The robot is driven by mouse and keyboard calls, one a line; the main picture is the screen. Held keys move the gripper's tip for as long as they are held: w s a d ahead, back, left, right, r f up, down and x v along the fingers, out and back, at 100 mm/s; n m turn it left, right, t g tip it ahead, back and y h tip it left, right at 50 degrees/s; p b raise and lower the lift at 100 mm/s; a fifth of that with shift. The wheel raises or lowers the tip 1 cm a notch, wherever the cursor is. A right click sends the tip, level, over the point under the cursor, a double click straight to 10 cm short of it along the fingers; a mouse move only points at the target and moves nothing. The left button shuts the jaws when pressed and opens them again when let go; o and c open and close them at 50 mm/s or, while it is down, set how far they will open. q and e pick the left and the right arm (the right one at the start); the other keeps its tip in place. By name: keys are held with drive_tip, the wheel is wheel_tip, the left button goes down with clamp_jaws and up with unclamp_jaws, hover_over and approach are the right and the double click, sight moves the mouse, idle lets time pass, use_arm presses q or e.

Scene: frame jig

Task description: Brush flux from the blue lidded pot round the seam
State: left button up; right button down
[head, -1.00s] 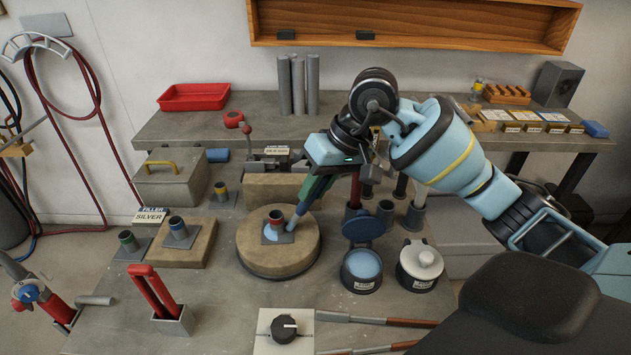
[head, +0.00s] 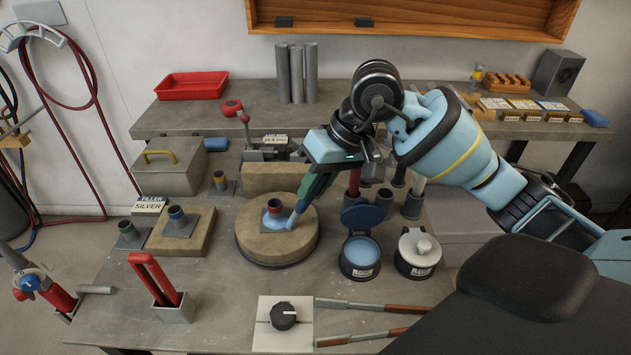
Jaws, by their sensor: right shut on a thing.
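The blue lidded pot (head: 360,262) stands open on the bench, its lid tipped up behind it and light blue flux inside. A short tube with a red band (head: 273,207) stands upright on a small plate on the round tan block (head: 262,250). Light blue flux shows around the tube's foot, at the seam. My right gripper (head: 318,180) is shut on a brush (head: 299,207), which tilts down to the left. Its blue tip is at the right side of the seam and appears to touch it. My left gripper is not in view.
A holder with red-handled tongs (head: 173,312), a dial box (head: 284,318) and two rods with brown handles lie at the front.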

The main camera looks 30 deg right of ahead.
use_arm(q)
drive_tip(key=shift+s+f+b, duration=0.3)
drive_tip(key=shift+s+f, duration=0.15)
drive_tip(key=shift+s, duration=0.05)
use_arm(e)
drive_tip(key=shift+w+d, duration=0.3)
drive_tip(key=shift+w, duration=0.3)
drive_tip(key=shift+w+d, duration=0.3)
drive_tip(key=shift+w, duration=0.25)
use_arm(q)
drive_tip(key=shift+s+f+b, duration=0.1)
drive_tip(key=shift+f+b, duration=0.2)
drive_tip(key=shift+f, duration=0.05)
use_arm(e)
drive_tip(key=shift+w+d, duration=0.3)
drive_tip(key=shift+w, duration=0.2)
drive_tip(key=shift+w+d, duration=0.3)
drive_tip(key=shift+w, duration=0.2)
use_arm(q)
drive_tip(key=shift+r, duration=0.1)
use_arm(e)
drive_tip(key=shift+s+a, duration=0.3)
drive_tip(key=shift+s, duration=0.25)
drive_tip(key=shift+s+a, duration=0.3)
drive_tip(key=shift+s, duration=0.25)
drive_tip(key=shift+s+a, duration=0.1)
